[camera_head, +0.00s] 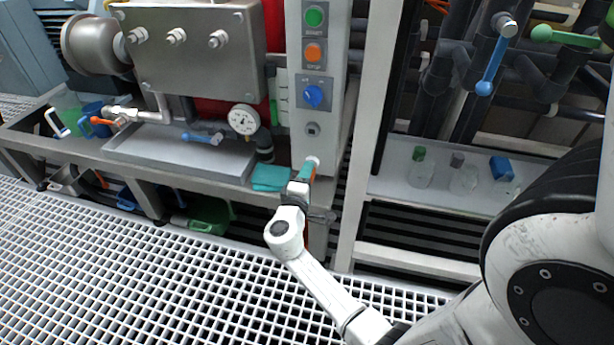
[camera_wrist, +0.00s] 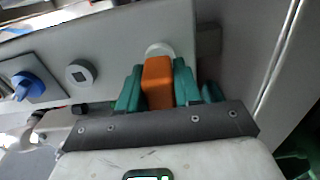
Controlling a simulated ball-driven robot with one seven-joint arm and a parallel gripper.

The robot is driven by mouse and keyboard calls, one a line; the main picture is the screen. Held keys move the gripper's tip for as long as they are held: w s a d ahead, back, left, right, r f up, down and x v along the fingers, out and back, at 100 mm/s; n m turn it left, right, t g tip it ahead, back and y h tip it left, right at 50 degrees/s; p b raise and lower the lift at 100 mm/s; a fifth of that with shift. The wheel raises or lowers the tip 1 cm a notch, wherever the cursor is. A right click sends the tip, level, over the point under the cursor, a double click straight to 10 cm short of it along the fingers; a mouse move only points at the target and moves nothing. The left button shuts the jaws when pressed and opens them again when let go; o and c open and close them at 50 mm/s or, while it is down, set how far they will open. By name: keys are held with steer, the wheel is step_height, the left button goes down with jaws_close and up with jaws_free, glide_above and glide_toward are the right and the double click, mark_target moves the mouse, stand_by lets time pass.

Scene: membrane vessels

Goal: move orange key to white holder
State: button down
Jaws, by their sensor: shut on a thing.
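The orange key (camera_wrist: 157,82) stands between the teal fingers of my gripper (camera_wrist: 158,88) in the wrist view, and the fingers are shut on it. In the head view my gripper (camera_head: 306,172) is at the lower front of the grey control column, with a sliver of orange (camera_head: 313,174) showing at its tip. A white round piece, seemingly the white holder (camera_wrist: 158,48), shows on the column face directly behind the key; it also shows in the head view (camera_head: 313,160). The key hides part of it, and I cannot tell whether they touch.
Above the gripper on the column are a square-holed key switch (camera_head: 312,129), a blue knob (camera_head: 313,96), an orange button (camera_head: 314,52) and a green button (camera_head: 315,17). A teal cloth (camera_head: 271,177) lies on the bench at left. Bottles (camera_head: 463,178) stand on the right shelf.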

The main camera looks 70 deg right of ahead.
steer(key=shift+d, duration=0.45)
steer(key=c, duration=0.7)
jaws_free()
steer(key=shift+a, duration=0.1)
steer(key=a+p, duration=0.2)
steer(key=a, duration=0.8)
steer(key=shift+s+a+p, duration=0.3)
steer(key=shift+s+p, duration=0.05)
steer(key=shift+s, duration=0.05)
